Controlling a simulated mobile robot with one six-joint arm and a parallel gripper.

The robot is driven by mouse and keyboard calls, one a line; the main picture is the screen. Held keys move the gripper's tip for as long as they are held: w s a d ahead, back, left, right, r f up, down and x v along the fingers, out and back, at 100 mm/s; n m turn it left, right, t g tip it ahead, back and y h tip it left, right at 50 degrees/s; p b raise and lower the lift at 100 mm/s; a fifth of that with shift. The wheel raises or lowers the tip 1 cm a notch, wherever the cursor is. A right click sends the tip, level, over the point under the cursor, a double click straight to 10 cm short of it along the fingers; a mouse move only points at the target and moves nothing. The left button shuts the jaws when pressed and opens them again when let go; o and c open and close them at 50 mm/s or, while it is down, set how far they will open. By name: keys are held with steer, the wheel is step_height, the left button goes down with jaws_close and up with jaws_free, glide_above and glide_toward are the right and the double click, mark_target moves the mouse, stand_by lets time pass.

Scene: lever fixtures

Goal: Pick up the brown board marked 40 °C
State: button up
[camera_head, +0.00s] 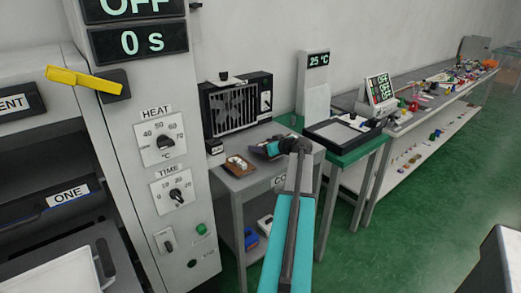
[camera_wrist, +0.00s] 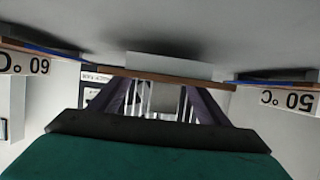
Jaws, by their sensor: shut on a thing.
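My gripper (camera_wrist: 160,92) is shut on a brown board (camera_wrist: 168,75), seen edge-on as a thin strip across its fingertips in the wrist view. A white block or plate shows just beyond the strip. No mark can be read on this board, so I cannot tell if it is the 40 °C one. On either side are boards with inverted labels, 60 °C (camera_wrist: 25,63) and 50 °C (camera_wrist: 288,100). In the head view my gripper (camera_head: 268,148) is small and partly hidden by my arm, over the grey cart. What it holds is unclear there.
A small brown board (camera_head: 240,165) with items on it lies on the grey cart (camera_head: 232,188), in front of a grilled black box (camera_head: 237,105). A green table (camera_head: 345,158) stands to the right. The tall dial panel (camera_head: 160,180) is close on the left.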

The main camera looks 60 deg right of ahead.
steer(key=shift+r, duration=0.75)
steer(key=s+a+b, duration=0.1)
steer(key=s+a, duration=0.2)
steer(key=s+a+r, duration=0.1)
steer(key=s+a, duration=0.2)
steer(key=a, duration=0.1)
steer(key=s+a+r+b, duration=0.1)
steer(key=s+a, duration=0.3)
steer(key=shift+r+b, duration=0.1)
steer(key=shift+b, duration=0.2)
steer(key=shift+s+a, duration=0.35)
steer(key=shift+s, duration=0.1)
